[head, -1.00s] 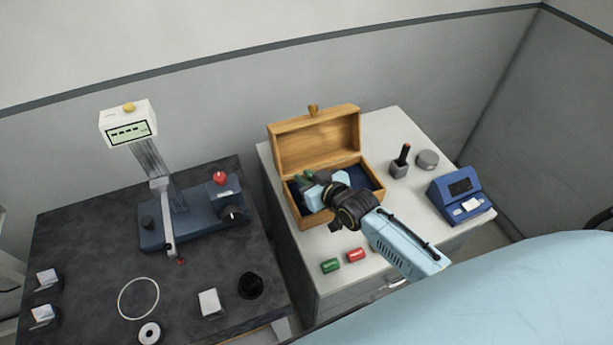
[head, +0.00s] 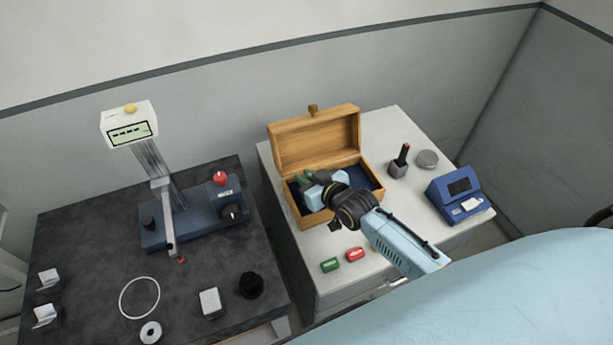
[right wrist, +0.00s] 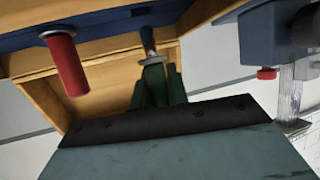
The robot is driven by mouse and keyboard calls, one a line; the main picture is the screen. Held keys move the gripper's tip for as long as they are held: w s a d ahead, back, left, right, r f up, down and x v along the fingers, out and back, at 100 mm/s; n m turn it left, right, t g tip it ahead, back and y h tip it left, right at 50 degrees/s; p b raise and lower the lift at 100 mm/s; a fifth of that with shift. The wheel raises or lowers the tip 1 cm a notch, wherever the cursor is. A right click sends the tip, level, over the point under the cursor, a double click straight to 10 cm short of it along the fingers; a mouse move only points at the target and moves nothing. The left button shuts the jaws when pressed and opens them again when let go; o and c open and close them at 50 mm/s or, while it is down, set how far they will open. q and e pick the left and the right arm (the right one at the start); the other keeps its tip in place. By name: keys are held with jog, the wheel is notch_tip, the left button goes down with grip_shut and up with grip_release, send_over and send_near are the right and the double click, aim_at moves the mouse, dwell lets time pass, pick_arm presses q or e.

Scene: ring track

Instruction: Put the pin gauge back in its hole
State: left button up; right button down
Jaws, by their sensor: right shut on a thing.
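My right gripper (head: 309,179) reaches down into the open wooden box (head: 320,217) from the front. In the right wrist view its green fingers (right wrist: 156,84) are shut on the pin gauge (right wrist: 149,44). The gauge's slim metal pin and round collar stick out beyond the fingertips, towards the blue lining (right wrist: 105,18). The collar is apart from the lining. I cannot tell whether the pin's tip is in the hole. A red-handled gauge (right wrist: 67,64) stands in the lining beside it, its collar against the lining. My left gripper is out of view.
The box's raised lid (head: 317,144) stands behind the gripper. A green block (head: 330,265) and a red block (head: 355,254) lie in front of the box. A blue device (head: 461,196) and a dark holder (head: 399,167) stand to the right. A measuring stand (head: 193,226) is on the left table.

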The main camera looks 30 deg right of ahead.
dwell(0.5)
jog(key=shift+f+b, duration=1.2)
jog(key=shift+f, duration=0.65)
jog(key=c, duration=1.3)
grip_release()
jog(key=shift+s, duration=0.1)
jog(key=p+v, duration=0.1)
jog(key=v, duration=1.2)
jog(key=shift+d+r, duration=0.1)
jog(key=shift+r, duration=0.05)
jog(key=shift+s, duration=0.1)
